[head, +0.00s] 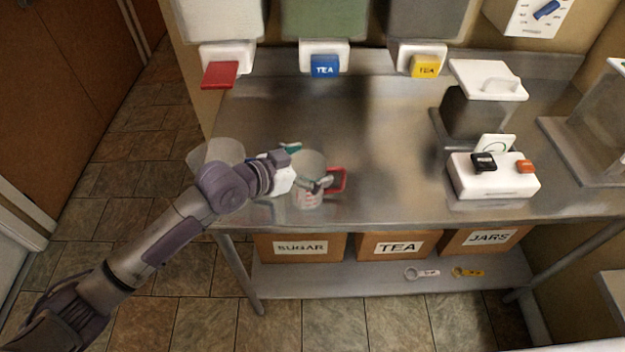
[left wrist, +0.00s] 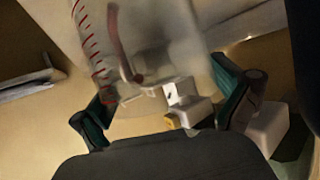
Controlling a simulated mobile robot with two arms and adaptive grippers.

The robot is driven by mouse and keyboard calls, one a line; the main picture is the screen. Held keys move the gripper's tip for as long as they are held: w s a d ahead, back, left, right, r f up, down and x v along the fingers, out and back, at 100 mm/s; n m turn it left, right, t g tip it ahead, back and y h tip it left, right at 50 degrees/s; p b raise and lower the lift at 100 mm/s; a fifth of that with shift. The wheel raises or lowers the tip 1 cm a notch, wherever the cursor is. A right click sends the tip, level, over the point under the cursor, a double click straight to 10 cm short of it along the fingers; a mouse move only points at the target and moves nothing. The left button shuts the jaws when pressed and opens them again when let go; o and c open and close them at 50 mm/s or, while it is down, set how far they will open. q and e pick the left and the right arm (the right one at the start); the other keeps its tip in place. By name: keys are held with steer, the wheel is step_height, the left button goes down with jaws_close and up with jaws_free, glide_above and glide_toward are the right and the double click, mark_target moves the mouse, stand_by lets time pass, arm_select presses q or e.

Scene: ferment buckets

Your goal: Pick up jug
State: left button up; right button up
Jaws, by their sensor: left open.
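The jug (head: 308,187) is a clear measuring jug with red markings and a red handle on its right side. It stands upright on the steel table near the front edge. My left gripper (head: 305,168) is at the jug, coming from the left. In the left wrist view the jug (left wrist: 150,45) fills the upper middle, with its red scale at the left. The open fingers of my left gripper (left wrist: 168,103) show on either side of the jug's near part. I cannot tell whether they touch it. My right gripper is not in view.
A second clear container (head: 217,152) stands left, partly behind my arm. Dispensers with red (head: 220,75), blue (head: 324,66) and yellow (head: 425,66) levers hang at the back. A white scale-like device (head: 493,178) stands right. The table's middle (head: 385,140) is clear.

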arm_select(q)
steer(key=shift+a, duration=0.1)
steer(key=shift+c, duration=0.2)
steer(key=c, duration=1.1)
steer(key=shift+o, duration=0.2)
